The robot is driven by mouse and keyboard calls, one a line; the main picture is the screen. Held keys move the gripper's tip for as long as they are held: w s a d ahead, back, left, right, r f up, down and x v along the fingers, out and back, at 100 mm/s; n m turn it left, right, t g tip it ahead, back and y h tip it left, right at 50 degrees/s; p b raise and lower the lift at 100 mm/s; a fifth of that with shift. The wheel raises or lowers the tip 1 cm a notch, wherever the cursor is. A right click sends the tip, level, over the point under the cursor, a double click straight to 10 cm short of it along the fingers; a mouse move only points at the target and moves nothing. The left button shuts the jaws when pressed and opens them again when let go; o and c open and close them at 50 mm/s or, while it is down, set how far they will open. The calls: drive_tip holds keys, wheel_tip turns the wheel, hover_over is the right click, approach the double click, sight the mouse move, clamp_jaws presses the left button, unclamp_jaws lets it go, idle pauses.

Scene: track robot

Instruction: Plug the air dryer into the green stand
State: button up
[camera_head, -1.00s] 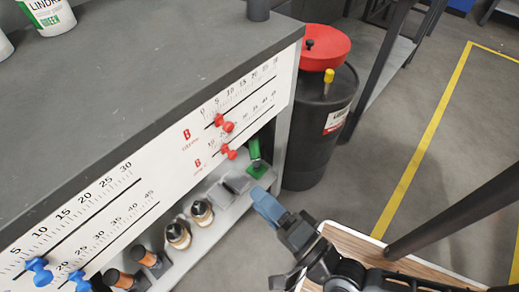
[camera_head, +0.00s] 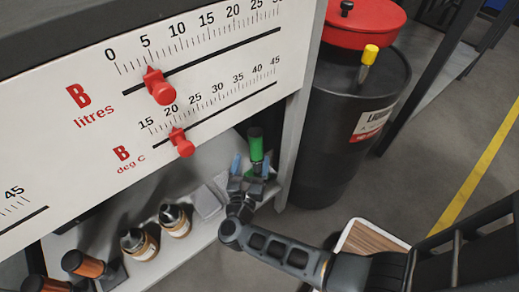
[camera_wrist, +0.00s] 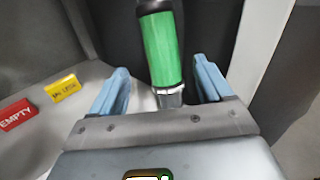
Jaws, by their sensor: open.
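The air dryer appears to be the green cylinder with a black top (camera_head: 256,146) on the lower shelf, near its right end. It also shows in the wrist view (camera_wrist: 161,50), with a silvery collar at its near end. My gripper (camera_head: 251,166) is open, with its blue fingers on either side of the green cylinder. In the wrist view my gripper (camera_wrist: 160,77) has a gap between each finger and the cylinder. The green stand is hidden behind my gripper now; I cannot tell how the cylinder sits in it.
Grey blocks (camera_head: 207,201), bottles (camera_head: 174,220) and orange-and-black cylinders (camera_head: 82,264) line the shelf to the left. A white scale panel (camera_head: 218,38) overhangs the shelf. A black drum (camera_head: 335,150) stands close on the right. Red (camera_wrist: 16,114) and yellow (camera_wrist: 62,88) labels lie left.

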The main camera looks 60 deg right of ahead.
sight(255, 153)
drive_tip(key=b+x, duration=0.1)
drive_tip(key=x, duration=0.5)
drive_tip(key=shift+d+r, duration=0.1)
drive_tip(key=shift+d, duration=0.3)
